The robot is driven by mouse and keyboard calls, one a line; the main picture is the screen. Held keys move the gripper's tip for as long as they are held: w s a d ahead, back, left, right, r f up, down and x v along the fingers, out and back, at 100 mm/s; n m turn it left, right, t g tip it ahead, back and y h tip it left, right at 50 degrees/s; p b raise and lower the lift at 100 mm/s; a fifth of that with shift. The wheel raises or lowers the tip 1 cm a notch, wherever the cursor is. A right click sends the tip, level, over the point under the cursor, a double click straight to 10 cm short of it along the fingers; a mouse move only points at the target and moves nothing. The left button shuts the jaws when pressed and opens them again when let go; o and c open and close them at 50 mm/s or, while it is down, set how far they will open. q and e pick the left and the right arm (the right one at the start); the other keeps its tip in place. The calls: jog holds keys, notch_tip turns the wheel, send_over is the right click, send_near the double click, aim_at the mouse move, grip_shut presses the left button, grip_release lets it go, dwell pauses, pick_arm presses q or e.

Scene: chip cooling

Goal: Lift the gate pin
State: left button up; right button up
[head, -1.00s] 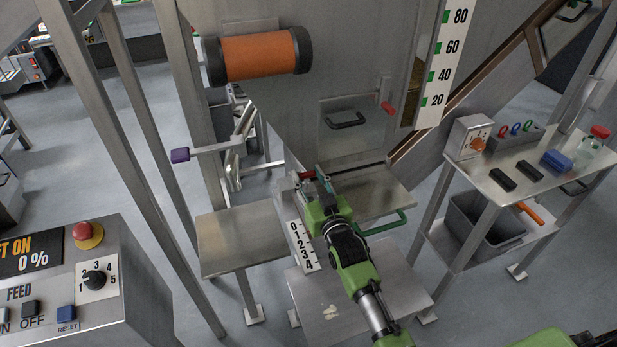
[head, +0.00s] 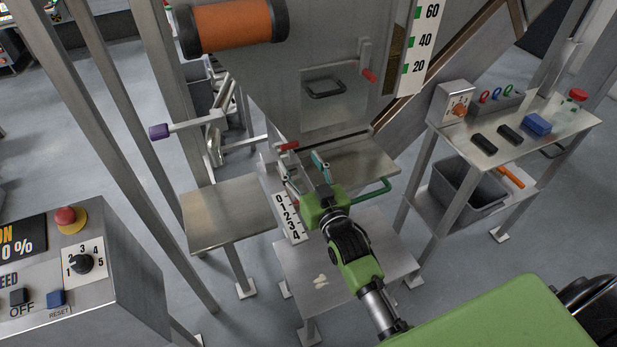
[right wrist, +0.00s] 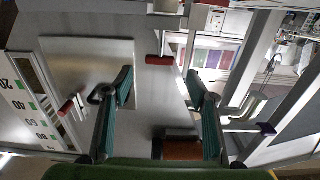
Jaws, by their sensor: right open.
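A small red-handled piece, which looks like the gate pin (head: 289,146), sits at the base of the grey hopper (head: 275,95), above the 0–4 scale plate (head: 290,218). My right gripper (head: 305,172) is open and empty, on the near side of it and a little apart. In the right wrist view the red handle (right wrist: 158,60) shows ahead, between and beyond the two spread fingertips (right wrist: 160,85). The lower part of the pin is not clear. My left gripper is not in view.
A purple-tipped lever (head: 159,131) sticks out to the left. A red hatch handle (head: 369,76) is on the hopper. A green bar handle (head: 374,193) lies right of the gripper. A side table (head: 560,135) stands right, a control panel (head: 110,295) left.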

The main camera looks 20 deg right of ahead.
jog(key=shift+s+d, duration=0.1)
jog(key=shift+s, duration=2.7)
jog(key=g+p, duration=0.2)
jog(key=g, duration=0.2)
send_near(290, 144)
jog(key=p+x, duration=0.2)
jog(key=x, duration=0.6)
jog(key=shift+w, duration=0.15)
